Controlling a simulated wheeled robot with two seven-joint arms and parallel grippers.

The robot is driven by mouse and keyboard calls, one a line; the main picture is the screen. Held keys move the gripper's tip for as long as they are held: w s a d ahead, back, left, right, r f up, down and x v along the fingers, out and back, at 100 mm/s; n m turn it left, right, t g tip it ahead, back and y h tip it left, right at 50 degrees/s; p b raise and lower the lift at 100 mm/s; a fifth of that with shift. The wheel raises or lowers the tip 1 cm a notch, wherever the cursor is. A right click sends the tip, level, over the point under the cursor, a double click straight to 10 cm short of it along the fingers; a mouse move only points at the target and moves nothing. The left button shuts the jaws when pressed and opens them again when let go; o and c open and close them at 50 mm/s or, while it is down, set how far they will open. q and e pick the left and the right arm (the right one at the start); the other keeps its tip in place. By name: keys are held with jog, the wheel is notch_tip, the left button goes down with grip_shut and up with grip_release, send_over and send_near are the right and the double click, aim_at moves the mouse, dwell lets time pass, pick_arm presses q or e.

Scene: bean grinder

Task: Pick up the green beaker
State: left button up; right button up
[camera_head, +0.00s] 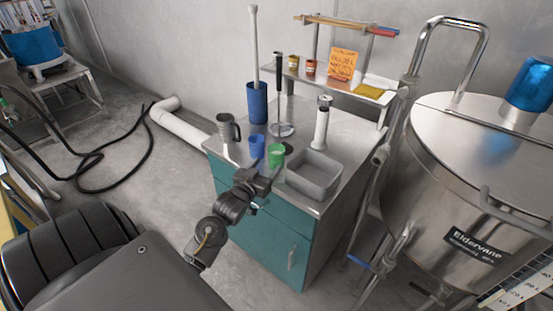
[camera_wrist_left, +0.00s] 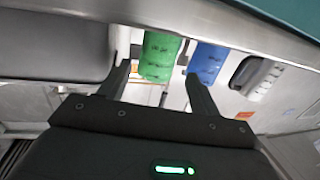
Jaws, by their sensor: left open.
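The green beaker (camera_head: 276,156) stands upright near the front edge of the metal cabinet top (camera_head: 238,168). A blue beaker (camera_head: 257,147) stands close on its left. My left gripper (camera_head: 263,174) is in front of the green beaker at the cabinet's front edge. In the left wrist view the green beaker (camera_wrist_left: 160,56) appears between the two open fingers of the left gripper (camera_wrist_left: 158,70), beyond their tips or just at them; I cannot tell which. The blue beaker (camera_wrist_left: 207,63) is beside it there. My right gripper is not in view.
A grey tray (camera_head: 315,176) is close to the right of the green beaker. A metal jug (camera_head: 226,128), a tall blue cylinder (camera_head: 257,103), a stand (camera_head: 281,128) and a white tube (camera_head: 322,122) stand around. A large steel tank (camera_head: 460,180) is at the right.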

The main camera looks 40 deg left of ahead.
aim_at(272, 160)
pick_arm(q)
jog(key=shift+x, duration=0.8)
jog(key=x, duration=0.3)
jog(key=shift+w+p, duration=0.35)
jog(key=shift+p, duration=0.05)
jog(key=shift+w+f, duration=0.1)
jog(key=shift+w, duration=0.2)
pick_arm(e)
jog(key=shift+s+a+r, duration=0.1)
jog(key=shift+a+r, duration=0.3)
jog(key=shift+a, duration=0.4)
